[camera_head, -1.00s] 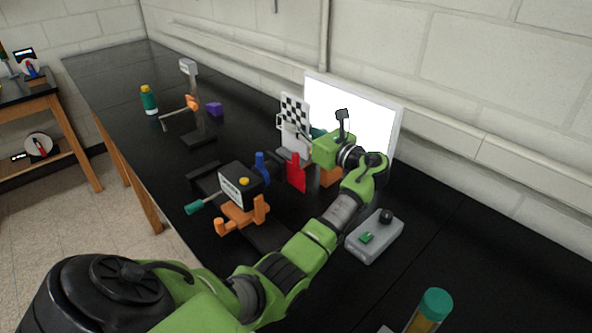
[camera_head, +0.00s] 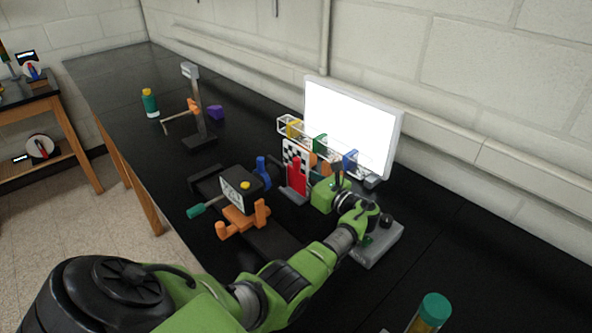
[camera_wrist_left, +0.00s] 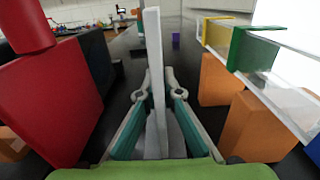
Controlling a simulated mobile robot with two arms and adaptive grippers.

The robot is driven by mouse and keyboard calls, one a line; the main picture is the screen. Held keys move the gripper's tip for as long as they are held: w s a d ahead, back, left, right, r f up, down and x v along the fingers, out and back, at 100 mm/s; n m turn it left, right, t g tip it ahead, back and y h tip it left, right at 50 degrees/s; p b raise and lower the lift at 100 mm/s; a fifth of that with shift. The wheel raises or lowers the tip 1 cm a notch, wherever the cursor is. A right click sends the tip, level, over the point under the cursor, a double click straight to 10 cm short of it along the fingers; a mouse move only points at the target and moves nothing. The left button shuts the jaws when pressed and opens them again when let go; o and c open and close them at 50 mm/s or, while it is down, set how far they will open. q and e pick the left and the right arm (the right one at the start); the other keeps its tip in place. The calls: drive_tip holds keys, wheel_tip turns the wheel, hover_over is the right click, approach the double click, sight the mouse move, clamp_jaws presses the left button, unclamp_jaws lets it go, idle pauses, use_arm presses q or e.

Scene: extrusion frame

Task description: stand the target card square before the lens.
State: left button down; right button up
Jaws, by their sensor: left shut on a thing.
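The target card (camera_head: 289,150) is a black-and-white chequered plate, standing roughly upright behind a red holder (camera_head: 297,182) that hides part of it. In the left wrist view the card (camera_wrist_left: 154,50) is edge-on, between the teal-padded fingers of my left gripper (camera_wrist_left: 160,100). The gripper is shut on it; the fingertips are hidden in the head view. I cannot tell whether the card's foot touches the bench. A dark box with a yellow button (camera_head: 241,188) sits to the left, with a blue clamp (camera_head: 262,171) beside it; its lens is not clearly visible. My right gripper is not in view.
A clear rack with coloured frames (camera_head: 320,142) stands before a bright white panel (camera_head: 350,122). Orange blocks (camera_wrist_left: 255,127) are close on the gripper's right side. A grey control box (camera_head: 375,246) lies under my left wrist.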

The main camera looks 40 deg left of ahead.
use_arm(q)
drive_tip(key=c, duration=2.2)
unclamp_jaws()
drive_tip(key=shift+r, duration=0.15)
drive_tip(key=d, duration=0.2)
drive_tip(key=d+p, duration=0.1)
drive_tip(key=d, duration=0.4)
drive_tip(key=shift+s+d, duration=0.25)
drive_tip(key=shift+s, duration=0.15)
